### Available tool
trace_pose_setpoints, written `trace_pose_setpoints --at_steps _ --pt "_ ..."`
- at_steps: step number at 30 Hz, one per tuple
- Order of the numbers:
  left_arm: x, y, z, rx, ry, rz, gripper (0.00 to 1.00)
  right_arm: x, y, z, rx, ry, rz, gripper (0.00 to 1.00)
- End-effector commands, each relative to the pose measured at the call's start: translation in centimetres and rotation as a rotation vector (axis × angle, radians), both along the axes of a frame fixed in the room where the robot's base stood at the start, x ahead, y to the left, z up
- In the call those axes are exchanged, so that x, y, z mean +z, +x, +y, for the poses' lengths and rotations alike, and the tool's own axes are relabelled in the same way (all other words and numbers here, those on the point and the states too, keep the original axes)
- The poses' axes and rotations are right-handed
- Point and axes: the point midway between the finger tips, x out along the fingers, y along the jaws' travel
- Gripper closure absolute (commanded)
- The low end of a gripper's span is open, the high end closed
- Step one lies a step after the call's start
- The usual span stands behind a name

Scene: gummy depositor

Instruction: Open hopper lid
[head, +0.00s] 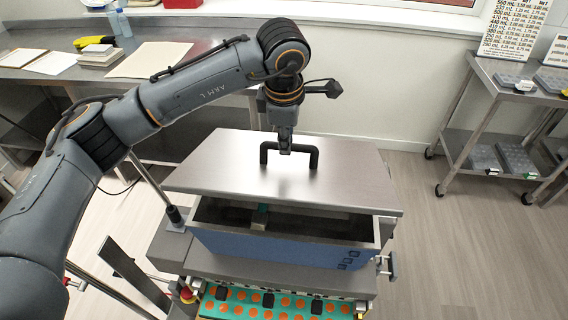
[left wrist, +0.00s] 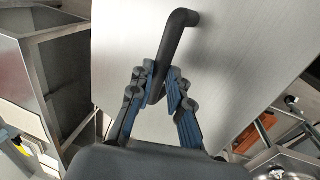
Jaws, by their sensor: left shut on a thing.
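The hopper lid (head: 235,165) is a flat grey metal plate with a black bar handle (head: 313,158) on top. It lies shifted toward the back of the blue hopper (head: 290,252), so the front part of the hopper's opening shows. My left gripper (head: 285,150) is at the handle from above. In the left wrist view its two blue-padded fingers (left wrist: 165,90) are shut on the black handle (left wrist: 180,35), with the lid surface (left wrist: 240,40) behind. The hopper's inside is dark and partly hidden by the lid. My right gripper is not in view.
Below the hopper is a green tray (head: 240,308) with orange round spots. A steel table (head: 200,35) with papers stands at the back left. A wheeled cart (head: 480,125) with trays stands at the right. The floor (head: 430,240) between hopper and cart is clear.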

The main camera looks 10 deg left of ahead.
Motion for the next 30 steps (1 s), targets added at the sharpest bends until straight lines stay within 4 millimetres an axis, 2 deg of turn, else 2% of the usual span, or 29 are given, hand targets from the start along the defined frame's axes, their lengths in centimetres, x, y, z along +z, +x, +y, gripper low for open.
trace_pose_setpoints --at_steps 1,3,12,19,30 --pt "0.7 1.1 0.2 0.012 -0.002 -0.017 1.00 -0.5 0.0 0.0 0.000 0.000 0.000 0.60" --pt "1.4 1.7 0.1 0.013 -0.003 -0.016 1.00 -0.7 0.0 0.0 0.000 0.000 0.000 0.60" --pt "3.2 4.0 0.2 0.012 -0.001 -0.011 1.00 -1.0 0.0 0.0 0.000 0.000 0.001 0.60" --pt "3.6 4.7 0.2 0.011 0.001 -0.008 1.00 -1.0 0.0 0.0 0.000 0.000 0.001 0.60" --pt "3.4 4.7 0.3 0.012 0.003 -0.005 1.00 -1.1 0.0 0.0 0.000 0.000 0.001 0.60"
